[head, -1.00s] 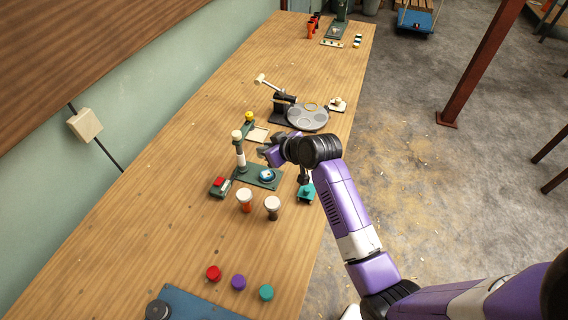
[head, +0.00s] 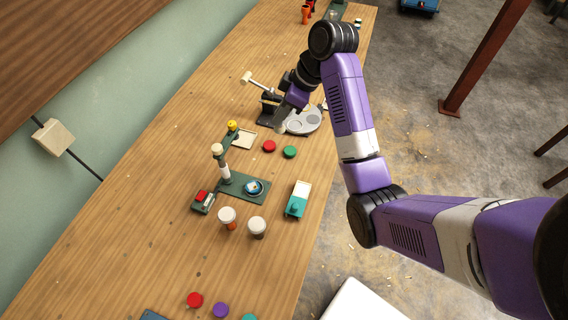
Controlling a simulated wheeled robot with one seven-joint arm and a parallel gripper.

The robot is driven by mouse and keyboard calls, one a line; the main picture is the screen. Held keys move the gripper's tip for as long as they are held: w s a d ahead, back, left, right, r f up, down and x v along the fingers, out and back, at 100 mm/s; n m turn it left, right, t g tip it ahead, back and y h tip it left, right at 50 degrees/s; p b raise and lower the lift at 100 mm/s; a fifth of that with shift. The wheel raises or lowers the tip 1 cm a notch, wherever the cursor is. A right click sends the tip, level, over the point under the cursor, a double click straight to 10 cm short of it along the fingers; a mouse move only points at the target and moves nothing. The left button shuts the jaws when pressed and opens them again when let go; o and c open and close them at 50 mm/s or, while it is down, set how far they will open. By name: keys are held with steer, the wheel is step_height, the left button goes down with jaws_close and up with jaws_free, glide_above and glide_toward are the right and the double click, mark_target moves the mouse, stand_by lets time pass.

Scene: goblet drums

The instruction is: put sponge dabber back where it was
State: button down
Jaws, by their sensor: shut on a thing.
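My gripper (head: 284,117) is over the near left edge of the round grey plate (head: 308,124), pointing down. It is shut on a small pale grey thing (head: 280,126), which I take for the sponge dabber; its shape is mostly hidden by the fingers. The contact between it and the plate cannot be made out. A dark stand with a white-headed mallet (head: 246,77) is just left of my gripper. My arm covers the plate's far right side and most of what stands there.
Red (head: 269,146) and green (head: 289,152) discs lie in front of the plate. A green stand with a white-topped post (head: 217,149), a blue dish (head: 254,188), a teal-and-white holder (head: 298,198) and two goblet drums (head: 227,217) stand nearer. Bare wood lies left.

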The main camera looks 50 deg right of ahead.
steer(key=shift+s+a+f, duration=0.15)
steer(key=shift+g, duration=0.3)
steer(key=shift+f+b, duration=2.35)
steer(key=shift+f, duration=7.55)
steer(key=shift+f, duration=0.1)
steer(key=c, duration=1.4)
jaws_free()
steer(key=shift+o, duration=0.2)
steer(key=v, duration=1.2)
steer(key=shift+b, duration=0.35)
